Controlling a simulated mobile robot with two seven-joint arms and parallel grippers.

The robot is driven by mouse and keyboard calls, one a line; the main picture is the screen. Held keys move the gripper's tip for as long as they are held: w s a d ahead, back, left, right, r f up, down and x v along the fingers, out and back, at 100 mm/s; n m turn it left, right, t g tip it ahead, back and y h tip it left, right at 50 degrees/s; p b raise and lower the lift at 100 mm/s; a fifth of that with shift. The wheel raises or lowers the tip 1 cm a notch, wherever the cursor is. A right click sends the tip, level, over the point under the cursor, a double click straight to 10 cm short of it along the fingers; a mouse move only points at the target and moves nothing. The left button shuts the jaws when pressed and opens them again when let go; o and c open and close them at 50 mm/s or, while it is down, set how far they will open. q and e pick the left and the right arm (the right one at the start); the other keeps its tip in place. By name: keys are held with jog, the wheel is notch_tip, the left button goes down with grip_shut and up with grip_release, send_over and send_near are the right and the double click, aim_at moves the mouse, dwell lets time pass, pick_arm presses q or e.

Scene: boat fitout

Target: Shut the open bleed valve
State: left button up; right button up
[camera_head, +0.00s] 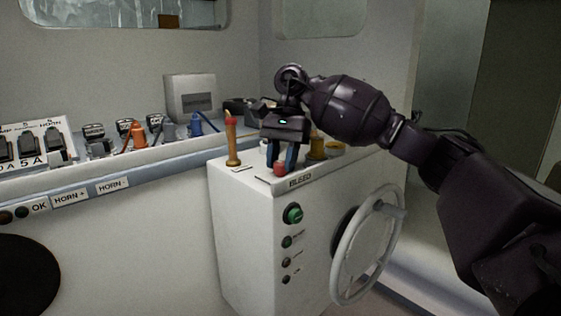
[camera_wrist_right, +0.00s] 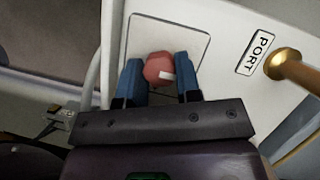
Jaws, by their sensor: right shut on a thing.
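A red valve knob (camera_head: 280,168) with a white mark stands at the front edge of the white console top, just behind the BLEED label (camera_head: 300,182). My right gripper (camera_head: 282,158) reaches down over it with blue fingers. In the right wrist view the red knob (camera_wrist_right: 157,68) sits between the two fingers (camera_wrist_right: 160,78), in front of a pale square plate, its white mark pointing right. The gripper is shut on this knob. Its stem is hidden. My left gripper is in neither view.
A brass post with a red top (camera_head: 232,140) stands left of my gripper; another brass fitting (camera_head: 317,148) is close on its right. A PORT label (camera_wrist_right: 258,52) lies by a brass post (camera_wrist_right: 290,68). A grey handwheel (camera_head: 335,270) projects from the console front.

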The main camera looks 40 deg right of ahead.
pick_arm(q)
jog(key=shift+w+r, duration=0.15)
pick_arm(e)
jog(key=shift+r, duration=0.1)
jog(key=o, duration=0.7)
jog(key=shift+o, duration=1.1)
jog(key=shift+w+d+r, duration=0.1)
jog(key=shift+d+r, duration=0.1)
jog(key=shift+r, duration=0.3)
pick_arm(q)
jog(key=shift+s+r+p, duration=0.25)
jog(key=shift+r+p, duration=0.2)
jog(key=shift+p, duration=0.3)
pick_arm(e)
jog(key=v, duration=0.9)
jog(key=shift+d+r, duration=0.2)
jog(key=shift+r, duration=0.1)
